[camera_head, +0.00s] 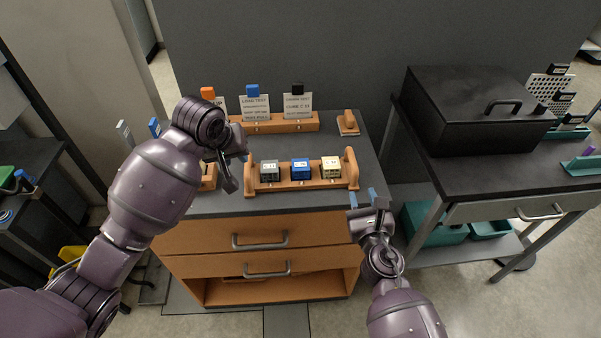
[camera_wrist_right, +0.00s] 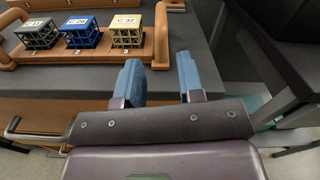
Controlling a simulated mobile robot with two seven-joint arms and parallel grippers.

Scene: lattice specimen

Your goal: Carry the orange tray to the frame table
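The orange tray (camera_head: 305,186) sits on the grey top of the drawer unit, with an upright handle at each end. It carries three small lattice cubes: a grey one (camera_head: 270,169), a blue one (camera_head: 300,169) and a cream one (camera_head: 331,167). The tray (camera_wrist_right: 161,38) also shows in the right wrist view. My left gripper (camera_head: 235,173) is beside the tray's left handle; its fingers are partly hidden, and contact is unclear. My right gripper (camera_head: 363,198) is open and empty, with blue fingertips (camera_wrist_right: 160,80), in front of the tray's right end and apart from it. I cannot tell which table is the frame table.
An orange rack (camera_head: 275,125) with labelled cards stands behind the tray, and a small orange block (camera_head: 348,122) lies to its right. A table at right bears a large black box (camera_head: 470,110). A dark shelf (camera_head: 40,215) stands at left. Floor is clear at front right.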

